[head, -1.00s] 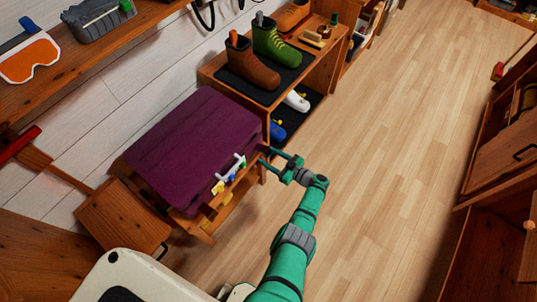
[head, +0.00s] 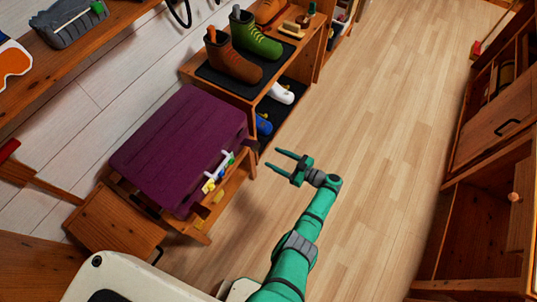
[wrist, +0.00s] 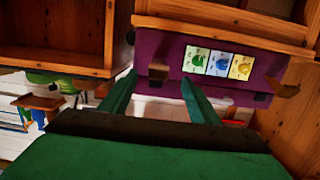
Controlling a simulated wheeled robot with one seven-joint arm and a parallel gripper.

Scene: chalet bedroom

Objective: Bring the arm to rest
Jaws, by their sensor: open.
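My gripper (head: 271,159) is at the end of my green arm, over the wood floor to the right of the purple-covered stand (head: 180,150). Its two fingers are apart with nothing between them, and floor shows in the gap in the head view. In the wrist view my gripper (wrist: 158,85) points towards a purple surface (wrist: 262,65), with its two green fingers spread. My arm is still stretched out in front of my body.
A shoe rack (head: 262,107) with a brown boot (head: 233,58) and a green boot (head: 256,36) stands beyond the purple stand. Wooden cabinets (head: 490,150) line the right. The floor (head: 380,150) between is clear.

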